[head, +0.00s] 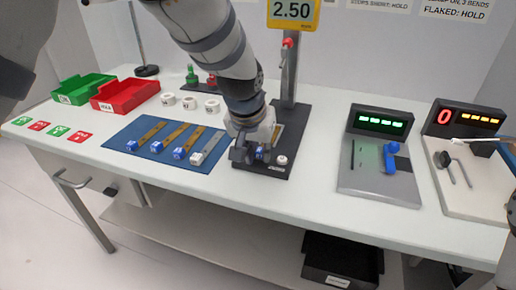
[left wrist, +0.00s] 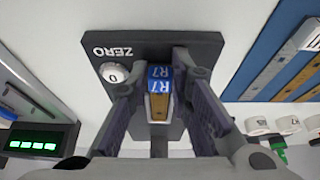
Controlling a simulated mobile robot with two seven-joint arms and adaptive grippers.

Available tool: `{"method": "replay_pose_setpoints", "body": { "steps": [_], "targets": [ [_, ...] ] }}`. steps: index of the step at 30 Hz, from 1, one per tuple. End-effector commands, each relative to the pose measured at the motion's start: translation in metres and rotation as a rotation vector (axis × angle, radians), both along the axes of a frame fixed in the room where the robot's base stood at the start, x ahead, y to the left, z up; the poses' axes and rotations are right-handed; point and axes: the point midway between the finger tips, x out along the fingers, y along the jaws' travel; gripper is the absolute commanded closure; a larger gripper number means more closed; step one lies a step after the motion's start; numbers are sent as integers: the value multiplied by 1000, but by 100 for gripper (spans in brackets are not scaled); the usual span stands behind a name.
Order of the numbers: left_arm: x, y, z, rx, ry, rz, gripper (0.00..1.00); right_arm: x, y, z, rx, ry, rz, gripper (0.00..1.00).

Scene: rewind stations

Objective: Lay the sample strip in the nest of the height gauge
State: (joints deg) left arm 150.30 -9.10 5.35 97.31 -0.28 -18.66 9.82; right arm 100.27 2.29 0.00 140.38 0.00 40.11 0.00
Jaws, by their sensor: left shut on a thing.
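The height gauge has a dark base (head: 284,118), an upright post and a yellow display (head: 291,11) reading 2.50. Its base, marked ZERO beside a round white button, fills the middle of the left wrist view (left wrist: 205,45). My left gripper (head: 256,152) is low over the front of this base. In the left wrist view its fingers (left wrist: 158,82) are shut on the sample strip (left wrist: 159,106), brown with a blue end labelled R7. The strip is in line with the gauge's length. I cannot tell whether it touches the nest, which is mostly hidden.
A blue mat (head: 122,142) left of the gauge holds several strips. White rings (head: 190,104), a red tray (head: 125,95) and a green tray (head: 82,89) stand farther left. Two devices with lit displays (head: 381,122) stand right. Table is clear between gauge and devices.

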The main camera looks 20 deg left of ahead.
Motion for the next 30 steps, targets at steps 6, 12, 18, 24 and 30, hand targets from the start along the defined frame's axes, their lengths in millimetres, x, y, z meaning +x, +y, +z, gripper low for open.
{"method": "replay_pose_setpoints", "body": {
  "steps": [6,12,18,24,30],
  "targets": [
    [0,0,0,0,-1,0,61,0,0,0,0,0,0,59],
    [0,0,1,0,-1,0,61,0,0,0,0,0,0,59],
    [-8,1,42,-1,-13,1,61,7,0,7,0,-27,0,59],
    [-31,1,95,0,-15,0,61,20,0,18,0,-76,0,59],
    [-43,1,119,0,-1,0,61,19,0,18,0,-71,0,59]
  ]
}}
